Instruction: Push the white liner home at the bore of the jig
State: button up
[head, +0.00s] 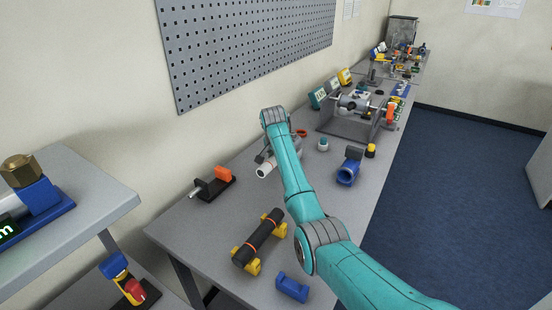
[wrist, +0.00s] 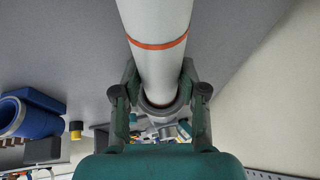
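The white liner (wrist: 158,65), a white tube with an orange band, runs from the top of the wrist view down between the fingers of my gripper (wrist: 160,92). The fingers touch it on both sides close to its grey-rimmed open end. In the head view the liner (head: 266,169) shows beside my arm, above the table; part of it is hidden. A blue block with a round bore (head: 347,174), seemingly the jig, stands to the right of my arm, apart from the liner. It also shows at the left of the wrist view (wrist: 30,120).
A black tube on yellow supports (head: 259,238) and a blue cradle (head: 291,287) lie in front. An orange and black clamp (head: 214,184) stands at left. A yellow-capped piece (head: 370,151) and a white and teal piece (head: 323,145) stand nearby. A grey fixture (head: 350,125) stands farther back.

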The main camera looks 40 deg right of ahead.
jog(key=o, duration=0.4)
jog(key=shift+c, duration=0.2)
jog(key=v, duration=1.2)
